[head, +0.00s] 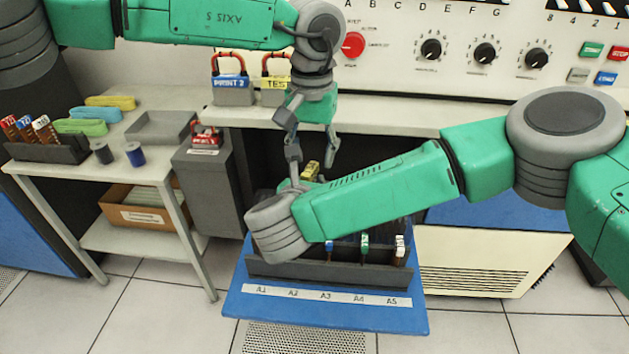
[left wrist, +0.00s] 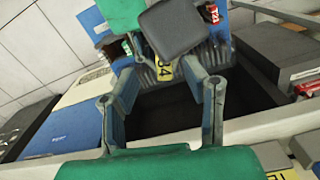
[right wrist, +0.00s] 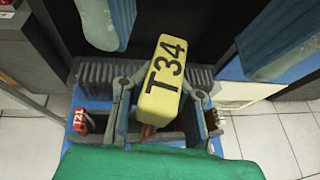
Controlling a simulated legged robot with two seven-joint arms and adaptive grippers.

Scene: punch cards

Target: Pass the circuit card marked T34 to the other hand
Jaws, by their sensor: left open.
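The circuit card T34 has a yellow handle (right wrist: 165,82), seen large in the right wrist view with its brown board below. My right gripper (right wrist: 163,98) has its fingers on both sides of the handle and is shut on it, above the rack. In the head view the card (head: 311,170) shows small, partly hidden by my right wrist. My left gripper (head: 313,148) points down just above it, open and empty. In the left wrist view its fingers (left wrist: 160,95) are wide apart, with the yellow handle (left wrist: 186,69) beyond them.
A dark rack (head: 340,270) labelled A1 to A5 on a blue shelf (head: 300,311) holds several other cards. The control panel (head: 400,80) stands behind.

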